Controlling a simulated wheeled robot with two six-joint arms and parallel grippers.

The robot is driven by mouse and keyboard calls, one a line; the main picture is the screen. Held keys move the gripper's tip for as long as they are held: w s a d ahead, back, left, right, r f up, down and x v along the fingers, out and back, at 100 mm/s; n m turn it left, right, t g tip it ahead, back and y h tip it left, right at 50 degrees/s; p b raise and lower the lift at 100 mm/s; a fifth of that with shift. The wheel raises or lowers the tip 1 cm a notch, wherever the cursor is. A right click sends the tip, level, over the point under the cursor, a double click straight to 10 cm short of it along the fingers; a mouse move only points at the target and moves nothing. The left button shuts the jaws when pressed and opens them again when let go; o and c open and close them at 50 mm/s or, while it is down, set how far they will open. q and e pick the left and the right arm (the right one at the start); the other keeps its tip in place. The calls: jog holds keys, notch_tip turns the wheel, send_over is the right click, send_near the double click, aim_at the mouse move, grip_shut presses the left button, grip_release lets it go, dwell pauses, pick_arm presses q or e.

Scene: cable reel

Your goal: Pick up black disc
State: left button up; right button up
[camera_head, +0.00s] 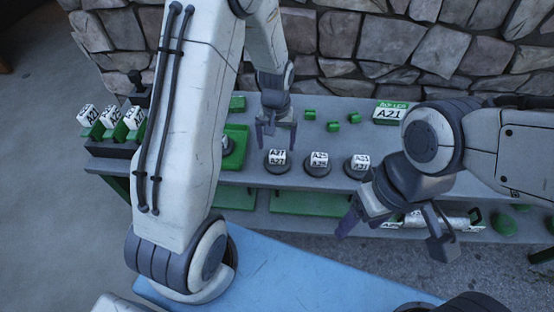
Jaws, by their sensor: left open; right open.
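Several black discs stand on the grey workbench, each with a white labelled block on top. The left disc (279,168) is just below my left gripper (277,140). The middle disc (318,170) and the right disc (358,174) stand in a row to its right. My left gripper is open and empty, with its fingers pointing down, close to the left disc; I cannot tell if it touches. My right gripper (395,232) is open and empty in front of the bench, nearer the camera and right of the discs.
A green tray (237,140) sits left of the discs, partly behind my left arm. Small green pieces (333,126) lie behind the discs. A labelled green box (390,113) stands at the back right. A stone wall (340,50) closes off the rear.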

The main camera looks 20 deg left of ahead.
aim_at(278, 152)
pick_arm(q)
jog(key=shift+d+f+p, duration=0.2)
jog(key=shift+f+p, duration=0.15)
jog(key=shift+f, duration=2.35)
grip_shut()
jog(key=shift+r, duration=0.1)
jog(key=shift+w+r, duration=0.1)
jog(key=shift+r, duration=0.35)
jog(key=r, duration=0.2)
jog(key=d+r, duration=0.1)
jog(key=shift+d+r+b, duration=0.15)
jog(key=shift+r+b, duration=0.15)
jog(key=shift+r, duration=0.05)
jog(key=d+r, duration=0.6)
jog(key=d, duration=0.4)
notch_tip(278, 152, up, 11)
jog(key=p, duration=0.9)
jog(key=shift+d+r, duration=0.15)
jog(key=shift+d, duration=0.05)
